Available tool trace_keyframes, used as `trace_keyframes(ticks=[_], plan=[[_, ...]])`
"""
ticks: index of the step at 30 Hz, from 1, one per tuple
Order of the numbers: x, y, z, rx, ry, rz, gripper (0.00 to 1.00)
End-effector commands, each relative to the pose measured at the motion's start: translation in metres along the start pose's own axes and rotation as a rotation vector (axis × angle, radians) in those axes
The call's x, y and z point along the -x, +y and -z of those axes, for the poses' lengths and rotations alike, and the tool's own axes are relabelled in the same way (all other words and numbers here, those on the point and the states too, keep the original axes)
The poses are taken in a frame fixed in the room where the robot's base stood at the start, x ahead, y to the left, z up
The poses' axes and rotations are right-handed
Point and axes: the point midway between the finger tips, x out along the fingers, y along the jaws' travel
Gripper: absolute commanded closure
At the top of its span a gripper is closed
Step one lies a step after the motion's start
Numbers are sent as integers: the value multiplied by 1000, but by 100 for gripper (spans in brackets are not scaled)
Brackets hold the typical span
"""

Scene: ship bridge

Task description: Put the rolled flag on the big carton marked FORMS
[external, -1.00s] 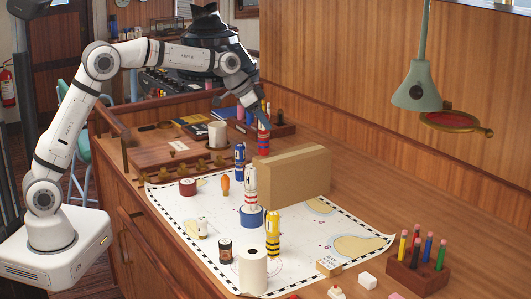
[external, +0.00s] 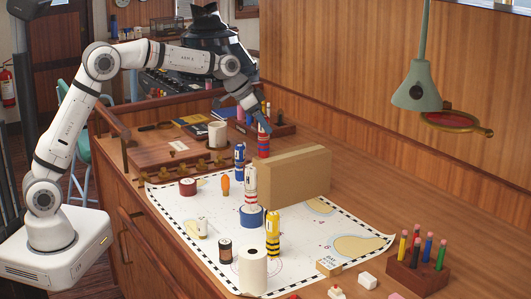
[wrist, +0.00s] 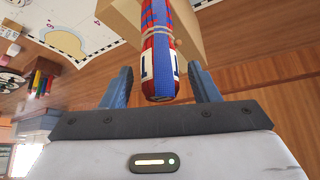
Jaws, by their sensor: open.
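A rolled flag in red, blue and white (external: 263,147) stands upright on the wooden counter, behind the left end of the big carton (external: 300,178). My gripper (external: 264,128) is at its top, reaching down at a slant. In the wrist view the tied flag (wrist: 160,55) lies between the two spread blue fingers of my gripper (wrist: 161,78), with gaps on both sides. The carton is plain brown and closed, with a bare top; it also shows behind the flag in the wrist view (wrist: 192,28). No FORMS marking is visible on the sides I see.
Similar rolls stand on the chart (external: 335,222): blue (external: 239,157), white-red (external: 250,185) and yellow (external: 273,233). A white mug (external: 217,134) and a pen rack (external: 272,127) are behind. A green lamp (external: 417,85) hangs at right.

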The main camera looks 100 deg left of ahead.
Motion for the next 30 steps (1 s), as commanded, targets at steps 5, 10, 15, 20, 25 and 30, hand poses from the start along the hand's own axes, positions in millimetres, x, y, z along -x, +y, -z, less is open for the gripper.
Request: trace_keyframes(ticks=[5,10,15,20,25,30], plan=[[20,0,1,-1,4,2,45],[58,0,1,-2,6,3,45],[92,0,1,0,4,2,45],[114,0,1,0,2,1,45],[122,0,1,0,0,0,45],[122,0,1,0,0,0,45]])
